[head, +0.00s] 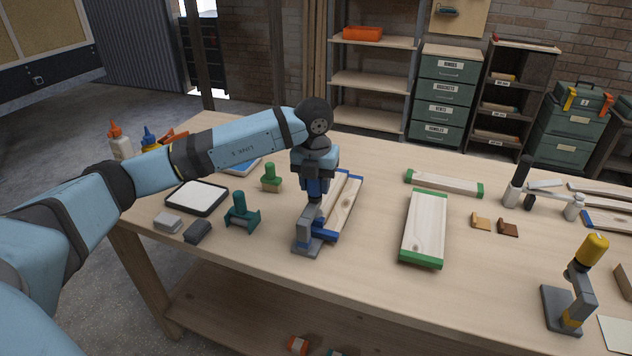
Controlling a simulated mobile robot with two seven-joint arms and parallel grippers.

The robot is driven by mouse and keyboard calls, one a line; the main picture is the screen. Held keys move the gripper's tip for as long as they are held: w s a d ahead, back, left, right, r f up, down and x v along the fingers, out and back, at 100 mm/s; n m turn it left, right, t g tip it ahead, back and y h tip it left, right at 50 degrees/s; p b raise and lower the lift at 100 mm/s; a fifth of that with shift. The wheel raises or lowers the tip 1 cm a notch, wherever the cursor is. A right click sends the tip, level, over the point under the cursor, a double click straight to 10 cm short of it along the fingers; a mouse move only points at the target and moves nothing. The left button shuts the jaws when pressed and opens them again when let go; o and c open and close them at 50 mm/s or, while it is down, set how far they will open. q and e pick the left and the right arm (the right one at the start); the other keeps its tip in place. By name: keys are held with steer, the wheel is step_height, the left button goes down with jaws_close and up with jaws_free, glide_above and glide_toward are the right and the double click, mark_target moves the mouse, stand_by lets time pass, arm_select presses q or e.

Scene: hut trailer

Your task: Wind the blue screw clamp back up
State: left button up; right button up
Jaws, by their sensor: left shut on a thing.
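My left gripper (315,192) points down over the table and is shut on the top of the blue screw clamp (304,238). The clamp has a grey base and a grey upright post, and stands near the table's front edge. Its blue handle is mostly hidden by my gripper. Wooden boards with blue ends (342,208) lie beside and behind the clamp. I cannot tell whether the clamp's screw touches them. My right gripper is not in view.
Green-ended boards (424,226) lie right of the clamp. A yellow-topped clamp (568,303) stands front right and a black-handled one (517,184) behind it. A teal tool (241,213), grey blocks (198,231) and a black-rimmed tray (197,197) are left. The wooden table (380,270) is bare in front.

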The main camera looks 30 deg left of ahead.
arm_select(q)
steer(key=shift+n, duration=0.8)
steer(key=o, duration=0.9)
steer(key=shift+o, duration=0.2)
steer(key=shift+r, duration=0.15)
step_height(320, 180, up, 14)
steer(key=s, duration=0.1)
steer(key=shift+d+f, duration=0.15)
steer(key=shift+f, duration=0.05)
